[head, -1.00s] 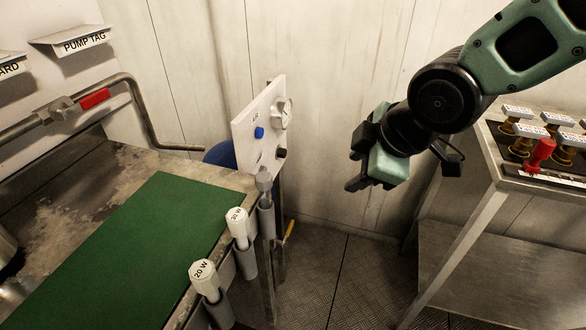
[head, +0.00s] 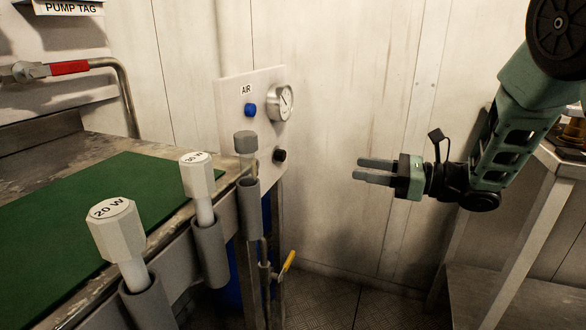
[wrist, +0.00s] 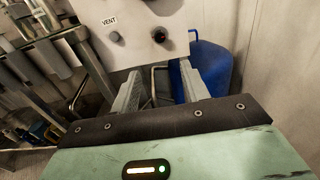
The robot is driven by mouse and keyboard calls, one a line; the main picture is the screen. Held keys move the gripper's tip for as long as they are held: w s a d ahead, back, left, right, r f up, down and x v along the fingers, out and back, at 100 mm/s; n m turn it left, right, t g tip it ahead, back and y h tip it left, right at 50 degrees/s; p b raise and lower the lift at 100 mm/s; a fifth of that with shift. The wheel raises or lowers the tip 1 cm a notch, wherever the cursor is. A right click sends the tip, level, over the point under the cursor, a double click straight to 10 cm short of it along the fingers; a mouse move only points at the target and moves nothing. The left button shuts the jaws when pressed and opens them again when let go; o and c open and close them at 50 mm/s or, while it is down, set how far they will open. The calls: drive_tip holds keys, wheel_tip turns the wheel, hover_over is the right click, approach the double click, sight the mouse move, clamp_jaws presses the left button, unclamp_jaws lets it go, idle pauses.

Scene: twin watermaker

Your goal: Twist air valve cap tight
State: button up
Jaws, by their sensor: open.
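A white panel labelled AIR (head: 228,120) carries a blue knob (head: 250,110), a round gauge (head: 280,103) and a black cap-like knob (head: 280,155) at its lower right. Which part is the air valve cap is not marked. In the wrist view the dark knob (wrist: 160,35) lies beyond the fingertips, beside a VENT label and a grey knob (wrist: 115,37). My gripper (head: 357,170) is open and empty, right of the panel and apart from it, fingers pointing left. It also shows in the wrist view (wrist: 160,74).
Capped tools labelled 20 W (head: 118,230) and 30 W (head: 197,175), and a grey-topped one (head: 246,143), stand in holders along the bench edge, partly hiding the panel. A blue tank (wrist: 208,65) and a yellow-handled valve (head: 288,262) are below. A metal table stands at right.

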sight(284, 155)
drive_tip(key=x, duration=1.7)
drive_tip(key=shift+a+b, duration=0.1)
drive_tip(key=shift+b, duration=0.25)
drive_tip(key=c, duration=1)
